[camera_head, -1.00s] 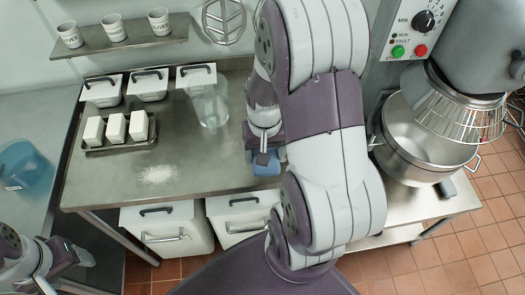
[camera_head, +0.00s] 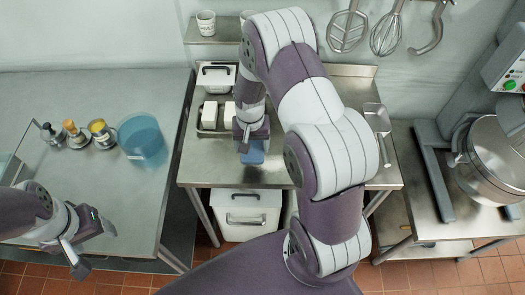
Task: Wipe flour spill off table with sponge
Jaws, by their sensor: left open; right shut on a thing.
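My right gripper (camera_head: 248,142) is shut on a blue sponge (camera_head: 252,155). It holds the sponge low over the steel table (camera_head: 205,172), near the front edge; I cannot tell if it touches the surface. No flour spill shows in the head view; my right arm covers part of the tabletop. My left gripper (camera_head: 92,248) is open and empty at the lower left, in front of the left-hand counter.
A tray of white blocks (camera_head: 210,114) and a lidded white bin (camera_head: 216,77) stand behind the sponge. On the left counter (camera_head: 60,95) are a blue translucent container (camera_head: 143,140) and several small jars (camera_head: 75,133). A mixer bowl (camera_head: 495,160) stands at right.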

